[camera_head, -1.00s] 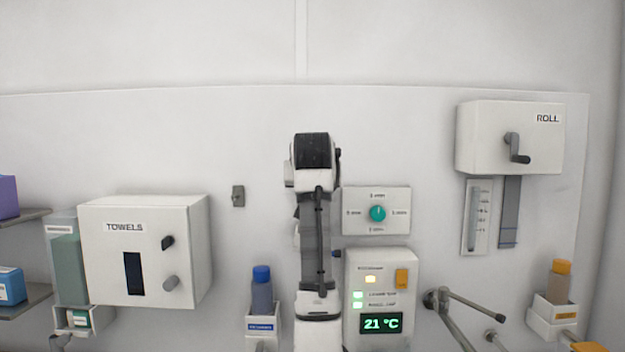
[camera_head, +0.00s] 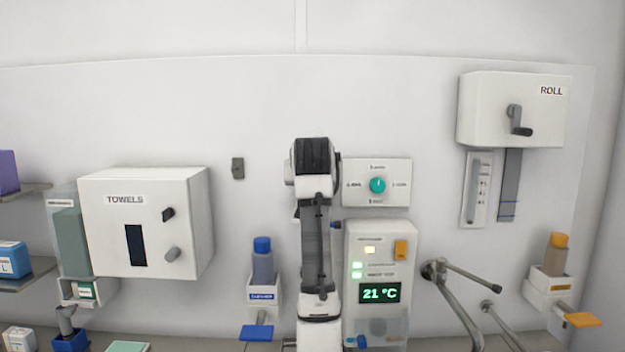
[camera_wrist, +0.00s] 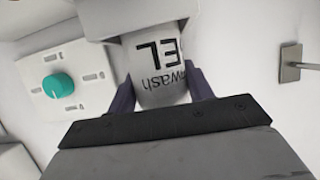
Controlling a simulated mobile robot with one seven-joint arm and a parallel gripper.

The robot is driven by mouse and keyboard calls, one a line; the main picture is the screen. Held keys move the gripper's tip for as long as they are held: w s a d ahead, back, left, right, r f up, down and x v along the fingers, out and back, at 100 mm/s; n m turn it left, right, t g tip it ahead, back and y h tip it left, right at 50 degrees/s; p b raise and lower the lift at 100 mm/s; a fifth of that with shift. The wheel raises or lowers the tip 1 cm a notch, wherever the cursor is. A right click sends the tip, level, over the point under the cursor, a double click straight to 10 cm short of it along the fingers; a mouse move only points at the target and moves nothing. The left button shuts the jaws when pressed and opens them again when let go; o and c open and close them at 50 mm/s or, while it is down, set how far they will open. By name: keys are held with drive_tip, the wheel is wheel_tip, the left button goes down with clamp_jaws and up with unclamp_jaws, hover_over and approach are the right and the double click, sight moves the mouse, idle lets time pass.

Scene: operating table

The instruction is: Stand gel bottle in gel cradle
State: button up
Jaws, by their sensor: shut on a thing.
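The gel bottle (camera_wrist: 152,68) is white with black lettering, partly readable as "EL" and "wash", which appears upside down in the wrist view. My gripper (camera_wrist: 163,90) is shut on it, a dark finger on either side. In the head view my arm hides the gripper and the bottle. A white block (camera_wrist: 130,14) shows at the top edge of the wrist view, by the end of the bottle. I cannot tell whether it is the gel cradle, or whether the bottle touches it.
A dial panel (camera_head: 360,193) and a display box (camera_head: 380,240) are on the wall right of my arm. A blue-capped bottle (camera_head: 263,265) stands in a holder to the left, an orange-capped one (camera_head: 555,258) far right. The towels box (camera_head: 150,240) and roll box (camera_head: 485,105) stick out.

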drive_tip(key=shift+f+b, duration=0.3)
drive_tip(key=shift+f, duration=0.2)
drive_tip(key=o, duration=1.3)
